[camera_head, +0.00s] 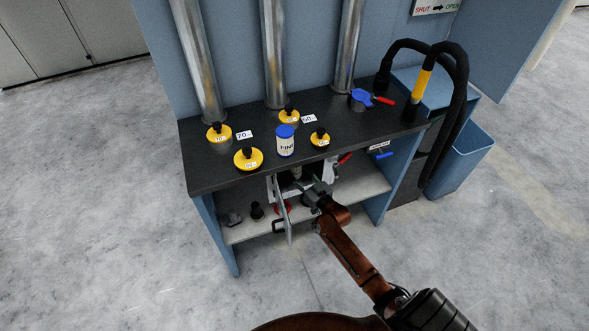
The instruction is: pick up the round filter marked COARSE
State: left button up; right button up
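I cannot read the word COARSE anywhere. A white canister with a blue lid (285,143) stands upright on the dark bench top, and its print looks like FINE. Under the bench top's front edge is an opened housing (331,171) with a small pale door (282,210) swung out. A pale round shape (296,172) shows dimly inside it, partly hidden, and I cannot tell what it is. My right gripper (309,185) is in front of the housing, its fingers apparently apart with nothing seen between them. My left gripper is not in view.
The dark bench top (215,168) carries several yellow weights with black knobs and small number cards. A blue valve with a red handle (364,98) stands at right. Small dark parts (257,211) lie on the lower shelf (352,187). A blue bin (462,163) stands at right.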

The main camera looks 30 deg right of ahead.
jog(key=c, duration=0.7)
jog(key=shift+o, duration=0.2)
